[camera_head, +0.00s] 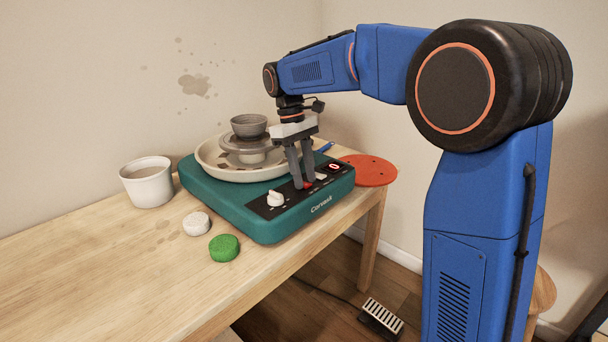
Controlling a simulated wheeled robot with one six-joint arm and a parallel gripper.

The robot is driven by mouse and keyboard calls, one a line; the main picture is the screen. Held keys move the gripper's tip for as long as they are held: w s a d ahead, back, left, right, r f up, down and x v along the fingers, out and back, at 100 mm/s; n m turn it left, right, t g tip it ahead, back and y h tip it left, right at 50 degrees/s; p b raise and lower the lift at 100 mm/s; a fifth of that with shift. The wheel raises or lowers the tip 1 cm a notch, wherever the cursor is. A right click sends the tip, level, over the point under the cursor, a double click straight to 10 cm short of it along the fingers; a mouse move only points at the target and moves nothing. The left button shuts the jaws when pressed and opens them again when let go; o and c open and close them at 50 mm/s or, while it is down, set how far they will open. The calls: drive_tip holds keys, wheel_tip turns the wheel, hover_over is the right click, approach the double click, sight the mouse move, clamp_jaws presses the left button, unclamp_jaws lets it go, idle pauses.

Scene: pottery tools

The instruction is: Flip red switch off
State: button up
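The teal pottery wheel (230,208) stands on the wooden table, with a dark control panel along its front edge. A small red part, seemingly the red switch (308,185), shows on the panel right at my fingertips and is partly hidden by them. I cannot tell which way it is set or whether a finger touches it. My gripper (304,183) points down over the panel, its two fingers slightly apart with nothing held between them.
A white knob (275,198) is left of my fingers. A small white part and a lit red display (334,167) are to the right. A grey bowl (249,125) sits on the wheel head. A white bucket (147,183), white and green round pieces (224,248), and an orange disc (370,170) lie around.

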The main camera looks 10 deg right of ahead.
drive_tip(key=shift+o, duration=0.3)
drive_tip(key=v, duration=1.7)
drive_tip(key=shift+r, duration=0.2)
drive_tip(key=s+d+f+m+t, duration=0.1)
drive_tip(key=s+d+f, duration=0.1)
drive_tip(key=s+d, duration=0.3)
drive_tip(key=s+d+f+m+t+y, duration=0.1)
drive_tip(key=s+d+f, duration=0.2)
drive_tip(key=s, duration=0.4)
drive_tip(key=s+d+f+m+t, duration=0.2)
drive_tip(key=s+d, duration=0.1)
drive_tip(key=s, duration=0.4)
drive_tip(key=s+d+f+m+t, duration=0.1)
drive_tip(key=s+d+f, duration=0.1)
drive_tip(key=s+f, duration=0.6)
drive_tip(key=s+d+f+m+t, duration=0.2)
drive_tip(key=s+d+f, duration=0.1)
drive_tip(key=s+f, duration=0.5)
wheel_tip(320, 180, down, 2)
drive_tip(key=shift+s+f+y, duration=0.1)
drive_tip(key=shift+s+y, duration=0.2)
drive_tip(key=shift+y, duration=0.1)
